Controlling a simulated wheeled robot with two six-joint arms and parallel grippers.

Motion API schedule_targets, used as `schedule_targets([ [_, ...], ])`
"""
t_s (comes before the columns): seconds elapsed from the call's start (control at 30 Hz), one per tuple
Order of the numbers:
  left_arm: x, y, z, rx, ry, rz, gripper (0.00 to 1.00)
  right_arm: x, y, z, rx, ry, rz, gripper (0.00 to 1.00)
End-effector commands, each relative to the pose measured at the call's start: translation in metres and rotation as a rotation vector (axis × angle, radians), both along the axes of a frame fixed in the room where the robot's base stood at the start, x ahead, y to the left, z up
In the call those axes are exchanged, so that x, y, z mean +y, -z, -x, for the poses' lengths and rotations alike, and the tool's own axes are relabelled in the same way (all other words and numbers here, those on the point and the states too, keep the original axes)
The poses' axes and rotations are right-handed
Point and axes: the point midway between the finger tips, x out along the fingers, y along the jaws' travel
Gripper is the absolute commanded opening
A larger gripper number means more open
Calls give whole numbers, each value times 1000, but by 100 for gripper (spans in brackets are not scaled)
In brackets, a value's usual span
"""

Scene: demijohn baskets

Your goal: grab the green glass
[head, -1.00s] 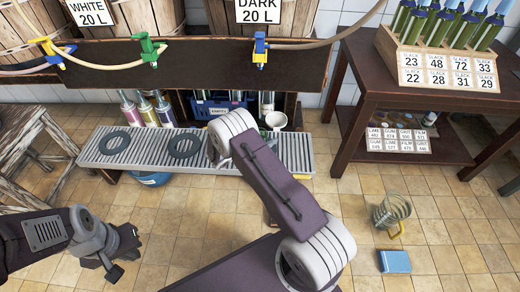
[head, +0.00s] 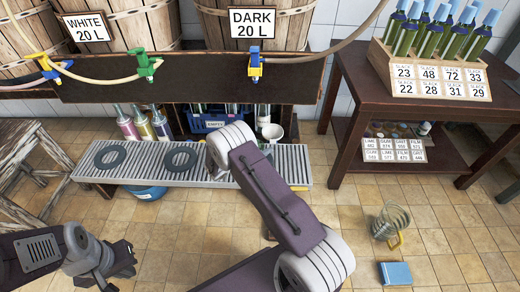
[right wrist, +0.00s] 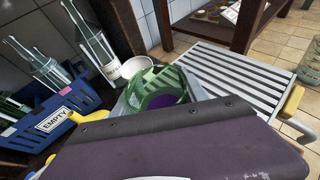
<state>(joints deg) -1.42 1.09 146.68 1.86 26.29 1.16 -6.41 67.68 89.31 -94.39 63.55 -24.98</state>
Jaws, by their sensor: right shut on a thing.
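A green glass (right wrist: 160,88) shows in the right wrist view, near the middle, with purple visible through it. My right gripper (right wrist: 165,98) has grey parts on both sides of the glass and is shut on it. My purple arm link covers the lower part of that view. In the head view my right arm hides its own gripper and the glass. My left gripper (head: 122,268) is at the lower left, above the floor, away from the bench; its fingers are too dark to read.
A slatted bench (head: 215,170) holds two dark rings. A blue crate (right wrist: 42,110) marked EMPTY stands beside a white bowl (right wrist: 135,66). A glass jug (head: 391,222) with a yellow handle and a blue box (head: 395,273) are on the floor. A dark table (head: 375,105) bears a bottle rack (head: 435,88).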

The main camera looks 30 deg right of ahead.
Motion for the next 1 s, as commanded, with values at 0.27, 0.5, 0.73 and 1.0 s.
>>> schedule_targets([
  [0.27, 0, -28, 0, 0, 0, 0, 0, 0, -32, 0, -1, 0, 1, 0],
  [0.5, 0, -49, 0, 0, 0, 0, 0, -4, -52, 17, 2, 0, 2, 0],
  [0.73, 0, -72, 0, 0, 0, 0, 0, -10, -71, 47, 1, 1, 0, 0],
  [1.0, 0, -92, 0, 0, 0, 0, 0, -17, -90, 80, 1, 1, 1, 0],
])
